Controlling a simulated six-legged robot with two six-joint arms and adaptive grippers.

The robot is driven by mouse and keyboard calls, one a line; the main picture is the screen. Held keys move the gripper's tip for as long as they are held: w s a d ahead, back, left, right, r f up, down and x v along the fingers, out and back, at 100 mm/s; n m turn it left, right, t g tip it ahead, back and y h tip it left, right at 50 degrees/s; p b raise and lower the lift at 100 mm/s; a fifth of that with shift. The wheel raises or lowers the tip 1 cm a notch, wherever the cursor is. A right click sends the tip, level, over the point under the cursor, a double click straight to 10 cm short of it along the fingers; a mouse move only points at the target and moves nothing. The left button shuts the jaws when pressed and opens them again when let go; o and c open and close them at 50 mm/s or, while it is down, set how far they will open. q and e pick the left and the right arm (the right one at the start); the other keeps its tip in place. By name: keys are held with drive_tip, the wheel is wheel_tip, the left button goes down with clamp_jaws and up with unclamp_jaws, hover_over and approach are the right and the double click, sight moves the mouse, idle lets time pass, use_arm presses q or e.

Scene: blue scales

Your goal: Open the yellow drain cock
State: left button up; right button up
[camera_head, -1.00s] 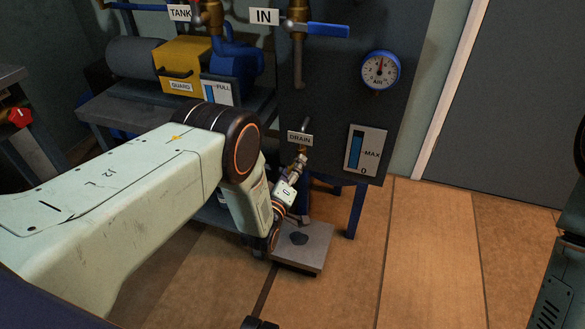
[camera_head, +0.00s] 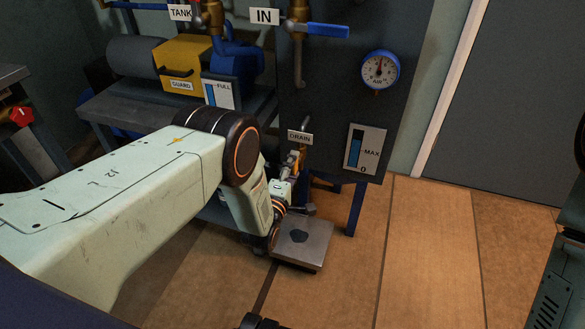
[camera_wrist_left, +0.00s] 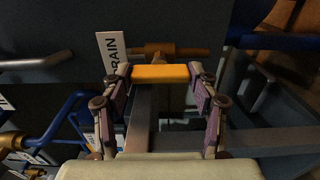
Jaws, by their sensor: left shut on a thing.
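The yellow drain cock handle (camera_wrist_left: 160,73) runs crosswise between the fingers of my left gripper (camera_wrist_left: 160,76) in the left wrist view. The gripper is shut on it, one finger at each end. Brass pipework (camera_wrist_left: 165,50) lies just behind the handle, beside the DRAIN label (camera_wrist_left: 111,55). In the head view my left gripper (camera_head: 289,172) is at the cock, below the DRAIN label (camera_head: 300,137). Only a small bit of yellow shows there, and the wrist hides part of the gripper.
A grey tray (camera_head: 315,250) with a dark patch sits on the floor below the cock. A level gauge (camera_head: 365,148) marked MAX and 0 is to the right. Blue frame legs (camera_head: 356,208) stand close by. The tiled floor to the right is clear.

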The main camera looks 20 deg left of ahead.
idle(0.4)
use_arm(q)
drive_tip(key=o, duration=1.1)
drive_tip(key=shift+o, duration=0.2)
drive_tip(key=s, duration=1.2)
drive_tip(key=shift+a, duration=0.2)
drive_tip(key=w, duration=1.2)
drive_tip(key=shift+d, duration=0.2)
